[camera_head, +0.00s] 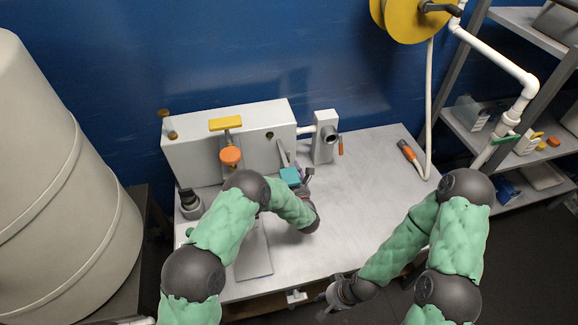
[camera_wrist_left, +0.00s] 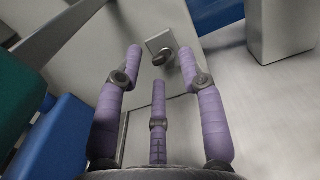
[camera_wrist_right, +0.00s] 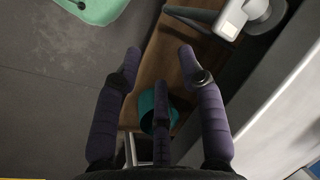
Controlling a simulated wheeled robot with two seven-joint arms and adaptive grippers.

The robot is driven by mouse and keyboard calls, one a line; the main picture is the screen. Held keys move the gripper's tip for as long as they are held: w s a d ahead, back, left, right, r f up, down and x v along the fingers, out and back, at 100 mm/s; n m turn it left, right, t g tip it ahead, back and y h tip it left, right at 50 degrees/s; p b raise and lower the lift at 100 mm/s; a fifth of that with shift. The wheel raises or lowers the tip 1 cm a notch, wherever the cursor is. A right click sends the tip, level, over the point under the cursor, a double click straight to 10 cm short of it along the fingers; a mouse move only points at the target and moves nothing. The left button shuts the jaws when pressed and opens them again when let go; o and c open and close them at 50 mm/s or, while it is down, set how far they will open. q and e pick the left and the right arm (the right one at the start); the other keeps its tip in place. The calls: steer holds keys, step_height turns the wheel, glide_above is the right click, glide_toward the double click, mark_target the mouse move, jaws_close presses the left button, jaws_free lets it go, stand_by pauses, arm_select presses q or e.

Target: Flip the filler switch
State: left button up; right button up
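A small switch with a light square plate and a dark round-ended lever (camera_wrist_left: 162,55) sits on the pale face of the machine in the left wrist view. My left gripper (camera_wrist_left: 160,62) is open, with two fingers either side of the lever in the picture and a third below it; I cannot tell whether any finger touches it. In the head view my left gripper (camera_head: 304,181) is at the right front of the white machine box (camera_head: 262,118), and the switch is hidden or too small there. My right gripper (camera_wrist_right: 160,60) is open and empty, low by the table's front edge; it also shows in the head view (camera_head: 334,300).
A grey filler post (camera_head: 325,145) stands right of the box, and an orange-tipped nozzle (camera_head: 408,152) lies further right. A large tank (camera_head: 60,190) is at left, shelves (camera_head: 540,125) at right.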

arm_select(q)
steer(key=shift+w+a, duration=0.25)
steer(key=shift+w, duration=0.45)
jaws_close()
steer(key=t+b, duration=0.1)
steer(key=b, duration=0.3)
steer(key=f+t+b, duration=0.1)
steer(key=b, duration=0.3)
steer(key=shift+d+t+y+b, duration=0.15)
steer(key=shift+t+y+b, duration=0.25)
